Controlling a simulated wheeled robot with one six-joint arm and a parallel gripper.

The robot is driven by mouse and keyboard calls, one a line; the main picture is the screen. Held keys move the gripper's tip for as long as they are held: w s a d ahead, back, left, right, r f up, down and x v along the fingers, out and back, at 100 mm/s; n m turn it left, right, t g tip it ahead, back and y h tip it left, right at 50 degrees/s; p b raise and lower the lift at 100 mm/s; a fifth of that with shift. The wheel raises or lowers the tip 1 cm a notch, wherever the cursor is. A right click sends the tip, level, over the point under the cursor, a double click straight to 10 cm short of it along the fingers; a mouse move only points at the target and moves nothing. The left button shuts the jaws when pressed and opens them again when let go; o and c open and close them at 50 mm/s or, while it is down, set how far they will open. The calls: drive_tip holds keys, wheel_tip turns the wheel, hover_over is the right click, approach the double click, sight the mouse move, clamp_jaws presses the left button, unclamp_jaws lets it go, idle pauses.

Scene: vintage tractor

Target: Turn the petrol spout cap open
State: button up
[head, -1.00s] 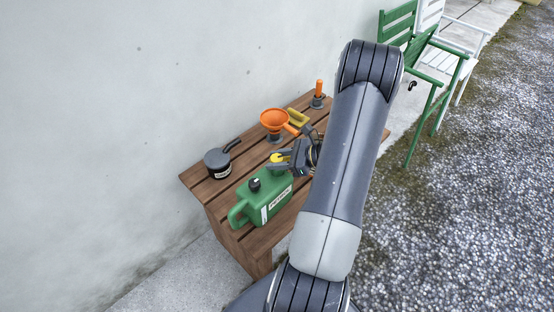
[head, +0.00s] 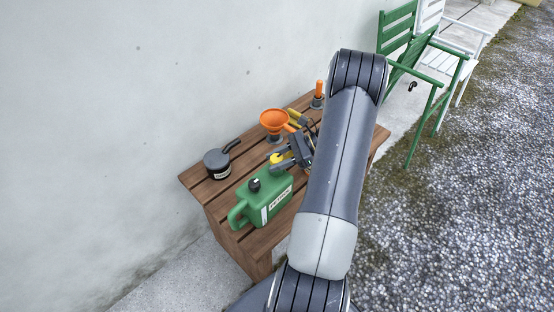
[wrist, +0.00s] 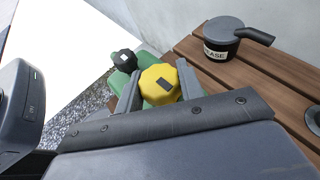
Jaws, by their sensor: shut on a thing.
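The green petrol can (head: 266,199) stands on the wooden table, with a black cap (head: 254,185) on its top. The yellow spout cap (head: 276,158) is at the can's far end. In the wrist view the yellow cap (wrist: 160,84) sits between the two fingers of my gripper (wrist: 158,90), which is shut on it. The black cap (wrist: 124,60) shows beyond it, at upper left. In the head view my gripper (head: 282,157) reaches the cap from the right. The spout under the cap is mostly hidden.
A grey grease pot (head: 217,164) stands left on the slatted table (head: 199,187). An orange funnel (head: 273,121), a yellow-handled thing (head: 297,117) and an orange-handled tool (head: 318,92) are behind. The wall borders the table's far side.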

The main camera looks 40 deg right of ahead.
drive_tip(key=o, duration=1)
drive_tip(key=v, duration=1)
drive_tip(key=shift+s+d+r+b, duration=0.2)
drive_tip(key=shift+d+b, duration=0.1)
drive_tip(key=shift+b, duration=0.05)
drive_tip(key=x, duration=1.1)
drive_tip(key=shift+p, duration=0.4)
drive_tip(key=shift+m+t+h, duration=0.3)
